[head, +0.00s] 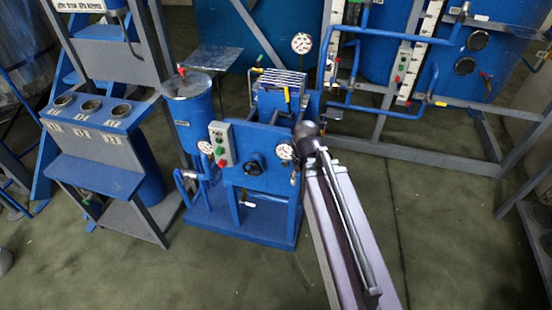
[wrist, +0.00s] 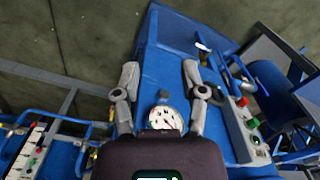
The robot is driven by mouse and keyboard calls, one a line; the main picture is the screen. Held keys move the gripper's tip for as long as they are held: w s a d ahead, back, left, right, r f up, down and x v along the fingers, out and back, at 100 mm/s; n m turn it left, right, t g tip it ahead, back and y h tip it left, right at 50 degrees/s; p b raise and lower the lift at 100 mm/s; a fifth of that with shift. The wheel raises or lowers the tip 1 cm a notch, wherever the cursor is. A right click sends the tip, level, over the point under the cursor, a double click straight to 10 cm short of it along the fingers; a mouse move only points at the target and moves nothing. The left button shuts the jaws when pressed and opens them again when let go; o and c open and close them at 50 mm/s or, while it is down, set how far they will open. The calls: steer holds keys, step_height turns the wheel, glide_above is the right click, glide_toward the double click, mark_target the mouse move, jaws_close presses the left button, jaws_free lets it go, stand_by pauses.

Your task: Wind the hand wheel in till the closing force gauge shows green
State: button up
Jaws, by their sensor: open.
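The blue filter press (head: 235,180) stands centre in the head view. A dark round hand wheel (head: 254,167) sits on its front plate. A white dial gauge (head: 284,151) is right of the wheel; its reading is too small to tell, and I cannot confirm it is the closing force gauge. In the wrist view my gripper (wrist: 160,72) is open and empty, its two fingers spread over the blue front. A gauge (wrist: 161,118) shows between them, near the palm. The dark wheel (wrist: 216,95) lies just outside the right finger, partly hidden by it. In the head view my arm hides the gripper.
A push-button box (head: 221,144) is on the press, left of the wheel. A blue tank (head: 190,105) stands behind it at left. A three-cup bench (head: 90,115) is further left, and blue pipes and frames (head: 400,115) are at right. The floor in front is clear.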

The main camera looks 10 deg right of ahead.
steer(key=w+a+n, duration=0.5)
steer(key=w+a, duration=0.1)
steer(key=w, duration=0.4)
steer(key=n+b, duration=0.1)
steer(key=n, duration=0.7)
glide_above(253, 176)
steer(key=shift+w+f, duration=0.35)
steer(key=shift+f, duration=0.3)
steer(key=shift+f+b, duration=0.15)
steer(key=shift+b, duration=0.15)
step_height(253, 176, down, 14)
steer(key=b, duration=1.3)
steer(key=shift+r, duration=0.25)
jaws_close()
